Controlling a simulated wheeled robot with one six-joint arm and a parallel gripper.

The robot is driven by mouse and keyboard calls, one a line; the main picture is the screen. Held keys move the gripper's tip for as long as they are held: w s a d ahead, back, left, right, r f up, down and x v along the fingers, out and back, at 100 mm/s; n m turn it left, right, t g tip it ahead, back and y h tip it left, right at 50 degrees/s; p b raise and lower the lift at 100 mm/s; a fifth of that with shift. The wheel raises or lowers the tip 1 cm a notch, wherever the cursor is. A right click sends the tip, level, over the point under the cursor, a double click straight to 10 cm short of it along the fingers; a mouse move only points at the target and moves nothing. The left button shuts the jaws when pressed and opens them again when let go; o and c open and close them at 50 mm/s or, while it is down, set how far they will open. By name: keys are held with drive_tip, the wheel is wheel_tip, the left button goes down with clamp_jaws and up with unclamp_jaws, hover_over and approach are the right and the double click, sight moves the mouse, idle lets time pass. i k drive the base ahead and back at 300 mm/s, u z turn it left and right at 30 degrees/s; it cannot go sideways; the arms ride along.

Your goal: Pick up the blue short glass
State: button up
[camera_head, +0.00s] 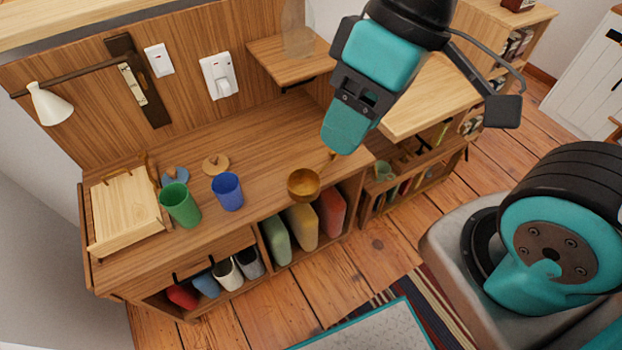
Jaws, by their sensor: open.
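The blue glass (228,194) stands upright on the wooden cabinet top (262,148), right of a taller green cup (181,207) and left of a round wooden bowl (303,184). My gripper (346,128) hangs from the top of the view, above the right end of the cabinet. It is to the right of the blue glass and apart from it, beyond the bowl. It is open, and I see nothing held in it. Its fingers are seen from behind and partly overlap each other.
A wooden tray (122,214) sits at the cabinet's left end. Two small knobbed lids, one blue (174,176) and one wooden (215,164), lie behind the cups. A wall shelf (290,62) bears a clear vessel (297,30). A wall lamp (50,104) reaches over the left side.

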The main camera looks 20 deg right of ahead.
sight(227, 187)
drive_tip(key=k, duration=0.5)
drive_tip(key=u, duration=2.05)
drive_tip(key=i, duration=1.25)
drive_tip(key=z, duration=1.8)
